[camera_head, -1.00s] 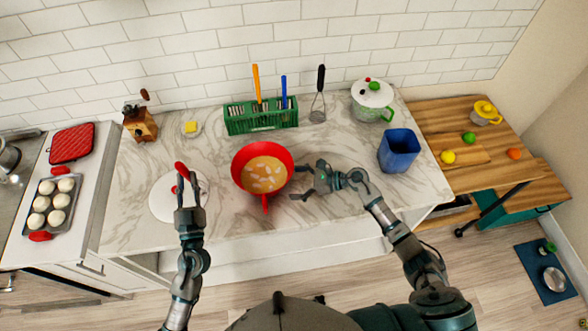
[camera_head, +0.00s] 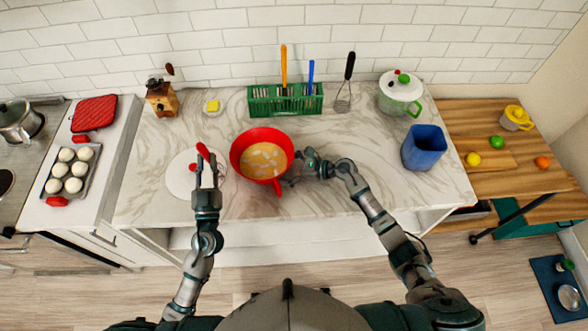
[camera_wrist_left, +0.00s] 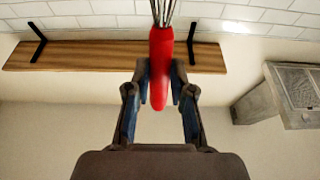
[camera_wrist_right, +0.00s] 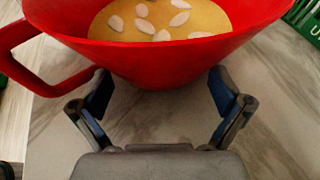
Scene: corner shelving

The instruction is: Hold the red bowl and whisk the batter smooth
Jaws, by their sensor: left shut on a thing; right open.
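The red bowl (camera_head: 236,146) stands on the marble counter with pale yellow batter (camera_head: 262,160) and white lumps inside. Its handle points toward me. My left gripper (camera_head: 207,172) is shut on the whisk's red handle (camera_wrist_left: 160,65), held left of the bowl. The whisk's wires (camera_wrist_left: 165,11) run out of the top of the left wrist view. My right gripper (camera_head: 305,165) is open at the bowl's right side. In the right wrist view the open fingers (camera_wrist_right: 162,98) face the bowl wall (camera_wrist_right: 165,62); I cannot tell whether they touch it.
A white round plate or lid (camera_head: 182,183) lies under the left gripper. A green rack (camera_head: 262,101), a black-handled utensil (camera_head: 347,75), a white-green pot (camera_head: 398,92) and a blue container (camera_head: 424,147) stand behind and right. The counter front has free room.

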